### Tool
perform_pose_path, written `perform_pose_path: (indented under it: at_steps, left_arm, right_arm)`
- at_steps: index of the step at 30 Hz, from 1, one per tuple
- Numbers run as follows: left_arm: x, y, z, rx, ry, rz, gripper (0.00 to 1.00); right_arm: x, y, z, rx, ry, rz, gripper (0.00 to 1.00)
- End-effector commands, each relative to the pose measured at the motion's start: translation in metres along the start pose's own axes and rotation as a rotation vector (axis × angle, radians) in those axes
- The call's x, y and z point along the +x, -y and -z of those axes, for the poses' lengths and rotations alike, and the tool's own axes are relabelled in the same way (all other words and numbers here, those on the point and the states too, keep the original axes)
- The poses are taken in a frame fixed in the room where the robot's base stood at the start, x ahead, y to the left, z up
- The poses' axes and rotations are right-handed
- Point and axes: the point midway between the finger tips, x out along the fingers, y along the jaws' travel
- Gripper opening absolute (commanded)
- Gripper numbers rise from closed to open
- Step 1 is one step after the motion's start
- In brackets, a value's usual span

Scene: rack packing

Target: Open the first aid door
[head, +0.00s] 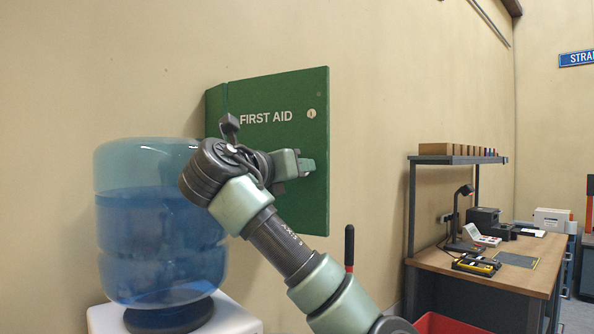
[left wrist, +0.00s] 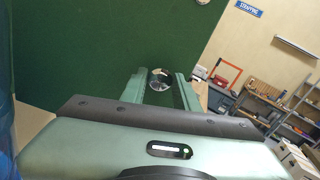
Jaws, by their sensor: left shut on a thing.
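The green first aid door (head: 262,94) is on the cabinet on the wall, lettered "FIRST AID", with a small round lock at its upper right. It looks ajar, with its right edge swung out from the wall. My left gripper (head: 303,164) is at the door's right side, shut on the handle, a round metal piece (left wrist: 160,78) between the two fingers in the left wrist view. The gripper hides the handle in the head view. The door's green face (left wrist: 100,45) fills the upper left of the wrist view. The cabinet's inside is hidden. My right gripper is not in view.
A blue water bottle (head: 155,225) on a white cooler (head: 235,318) stands left of the arm, close to it. A red bin (head: 440,324) is low at the right. A workbench (head: 535,252) with a lamp and boxes is farther right.

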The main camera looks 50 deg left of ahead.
Motion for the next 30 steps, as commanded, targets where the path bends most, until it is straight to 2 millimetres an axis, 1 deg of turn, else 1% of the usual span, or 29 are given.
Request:
perform_pose_path:
  at_steps: [2,3,5,6,14,17,19,23,30]
  left_arm:
    - [0.0,0.001,-0.001,0.001,0.001,0.001,0.0]
    - [0.0,0.001,-0.001,0.001,0.001,0.001,0.33]
    - [0.0,0.001,-0.001,0.001,0.001,0.001,0.5]
    - [0.0,0.001,0.0,0.001,0.001,0.001,0.52]
    - [0.0,0.001,0.0,0.001,0.0,0.001,0.52]
    - [0.0,0.001,-0.004,0.001,0.001,0.001,0.52]
    - [0.0,0.003,-0.011,0.001,0.001,0.002,0.52]
    - [0.0,0.008,-0.034,0.002,0.004,0.003,0.52]
    - [-0.001,0.021,-0.093,0.001,0.003,0.002,0.52]
  right_arm:
    - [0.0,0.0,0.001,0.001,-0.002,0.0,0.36]
    - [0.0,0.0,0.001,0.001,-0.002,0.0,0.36]
    - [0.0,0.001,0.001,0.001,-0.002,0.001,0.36]
    - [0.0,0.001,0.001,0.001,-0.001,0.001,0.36]
    - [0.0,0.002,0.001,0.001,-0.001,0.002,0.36]
    - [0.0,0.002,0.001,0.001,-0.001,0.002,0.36]
    - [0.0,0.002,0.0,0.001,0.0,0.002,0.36]
    - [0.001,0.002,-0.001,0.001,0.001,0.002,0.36]
    - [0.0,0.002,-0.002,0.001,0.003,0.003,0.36]
